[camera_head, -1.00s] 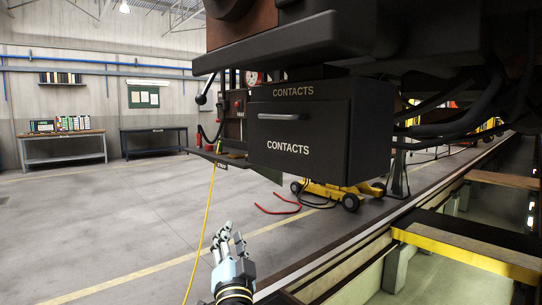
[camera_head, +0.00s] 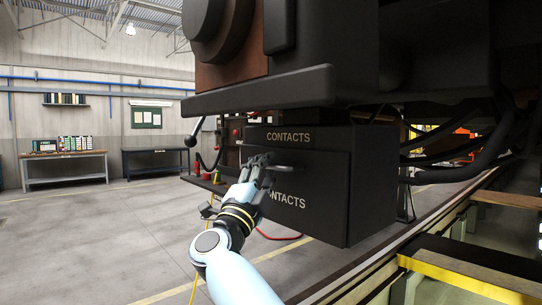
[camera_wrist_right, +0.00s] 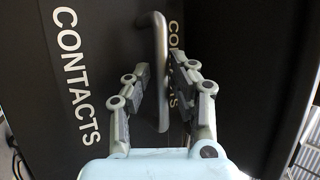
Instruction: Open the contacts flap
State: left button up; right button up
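The contacts flap (camera_head: 328,180) is the dark front panel of a black box under the railcar, lettered CONTACTS, and it looks closed. Its grey bar handle (camera_head: 296,167) sits near the flap's top edge, partly hidden by my fingers. My right gripper (camera_head: 262,160) is in front of the flap at the handle's left part. In the right wrist view, the open fingers (camera_wrist_right: 160,68) stand on both sides of the handle (camera_wrist_right: 157,30), with the bar between them. I cannot tell whether they touch it. My left gripper is not in view.
The railcar underside (camera_head: 265,92) overhangs the box closely. Thick black cables (camera_head: 455,160) hang at the right. Workbenches (camera_head: 64,168) are far back; the floor at left is clear.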

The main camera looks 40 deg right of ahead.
jog(key=shift+w+d+r, duration=0.25)
jog(key=shift+d, duration=0.2)
jog(key=shift+s+a+r, duration=0.1)
jog(key=shift+a, duration=0.1)
grip_shut()
